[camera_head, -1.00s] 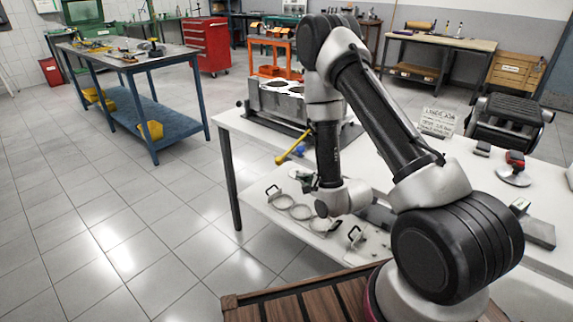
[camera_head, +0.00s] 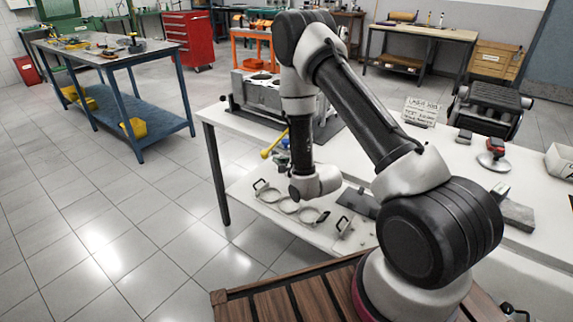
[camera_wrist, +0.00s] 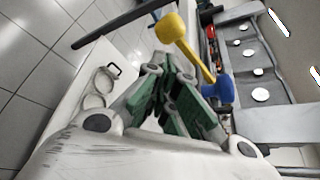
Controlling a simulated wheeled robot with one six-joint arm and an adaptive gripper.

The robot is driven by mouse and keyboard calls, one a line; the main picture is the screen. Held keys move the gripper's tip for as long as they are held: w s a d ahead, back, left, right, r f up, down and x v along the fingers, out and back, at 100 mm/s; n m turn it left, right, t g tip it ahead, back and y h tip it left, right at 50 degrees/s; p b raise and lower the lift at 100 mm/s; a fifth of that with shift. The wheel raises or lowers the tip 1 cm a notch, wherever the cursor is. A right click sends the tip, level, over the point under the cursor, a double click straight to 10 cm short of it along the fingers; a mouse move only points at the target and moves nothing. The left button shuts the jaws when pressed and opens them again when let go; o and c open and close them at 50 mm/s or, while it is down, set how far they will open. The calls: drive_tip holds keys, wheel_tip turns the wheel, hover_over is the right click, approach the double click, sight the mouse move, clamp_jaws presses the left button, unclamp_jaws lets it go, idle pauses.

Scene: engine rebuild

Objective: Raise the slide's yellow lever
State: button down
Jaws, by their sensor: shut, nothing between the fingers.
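The slide's yellow lever (camera_wrist: 190,49) shows in the wrist view as a yellow rod with a round knob, slanting down to a blue joint (camera_wrist: 220,90). In the head view the yellow knob (camera_head: 265,153) sticks out past the left front of the white bench, with the rod's other end hidden behind my arm. My gripper (camera_wrist: 165,85) has green finger pads and is shut and empty. Its tips lie just left of and below the knob in the wrist view; I cannot tell whether they touch. In the head view my gripper is mostly hidden behind my wrist.
The grey engine block (camera_head: 258,92) stands on the white bench (camera_head: 222,116) beyond the lever. Metal rings (camera_head: 290,207) and black handles lie on the lower front surface. A dark bar (camera_wrist: 115,25) crosses the wrist view.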

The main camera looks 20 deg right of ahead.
sight(268, 149)
drive_tip(key=shift+x, duration=2)
drive_tip(key=shift+m+g+y, duration=0.3)
drive_tip(key=shift+m, duration=0.3)
drive_tip(key=r, duration=0.3)
drive_tip(key=a+r, duration=0.1)
drive_tip(key=shift+s+r, duration=0.3)
drive_tip(key=shift+s, duration=0.1)
drive_tip(key=shift+a+r+m+g, duration=0.1)
drive_tip(key=shift+r+m+g, duration=0.2)
drive_tip(key=shift+r, duration=0.1)
drive_tip(key=shift+r, duration=0.1)
